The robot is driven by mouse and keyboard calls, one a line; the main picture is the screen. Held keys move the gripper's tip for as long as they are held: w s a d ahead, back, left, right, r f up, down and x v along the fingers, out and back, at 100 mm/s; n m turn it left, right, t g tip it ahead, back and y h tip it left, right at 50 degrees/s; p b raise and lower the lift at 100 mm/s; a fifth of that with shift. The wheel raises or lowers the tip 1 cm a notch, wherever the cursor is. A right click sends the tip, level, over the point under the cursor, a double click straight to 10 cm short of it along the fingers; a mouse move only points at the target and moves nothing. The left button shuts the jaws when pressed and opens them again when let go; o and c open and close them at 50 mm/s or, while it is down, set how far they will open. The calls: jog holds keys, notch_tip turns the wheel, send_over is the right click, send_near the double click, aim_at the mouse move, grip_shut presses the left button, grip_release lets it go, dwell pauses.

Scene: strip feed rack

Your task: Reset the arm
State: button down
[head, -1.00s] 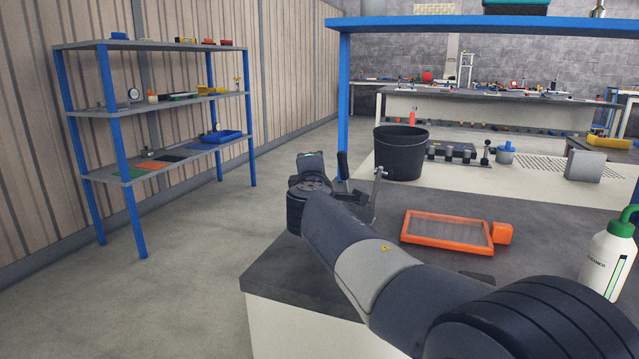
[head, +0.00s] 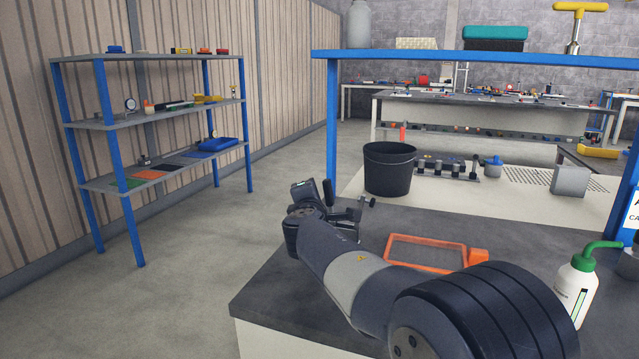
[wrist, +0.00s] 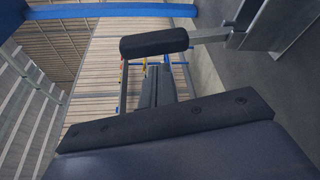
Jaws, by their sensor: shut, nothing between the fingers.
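My arm reaches from the lower right of the head view over the dark worktop (head: 270,285). My gripper (head: 358,208) is at its far end, small and partly hidden behind my wrist. It is shut and holds nothing. It is above the worktop's left part, in front of the black bucket and left of the orange-framed tray (head: 425,240). My forearm covers part of that tray's near side. The wrist view shows my own dark parts close up, with slatted wall behind them; the fingertips are not clear there.
The black bucket (head: 388,170) stands behind my gripper, beside a blue post (head: 332,135) of the overhead shelf (head: 480,59). A green-capped bottle (head: 573,290) stands right of my arm. A blue-legged shelf rack (head: 155,120) is at the left, with open floor (head: 215,240) between.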

jog(key=n+p, duration=0.1)
jog(key=p, duration=0.3)
jog(key=a+f+n+g+p, duration=0.1)
jog(key=p, duration=0.4)
jog(key=w+a+f+n+h+p, duration=0.1)
jog(key=n+p, duration=0.1)
jog(key=p, duration=0.3)
jog(key=shift+a+g, duration=0.25)
jog(key=shift+g, duration=0.05)
jog(key=shift+f+n+p, duration=0.3)
jog(key=shift+p, duration=0.3)
jog(key=shift+f, duration=0.1)
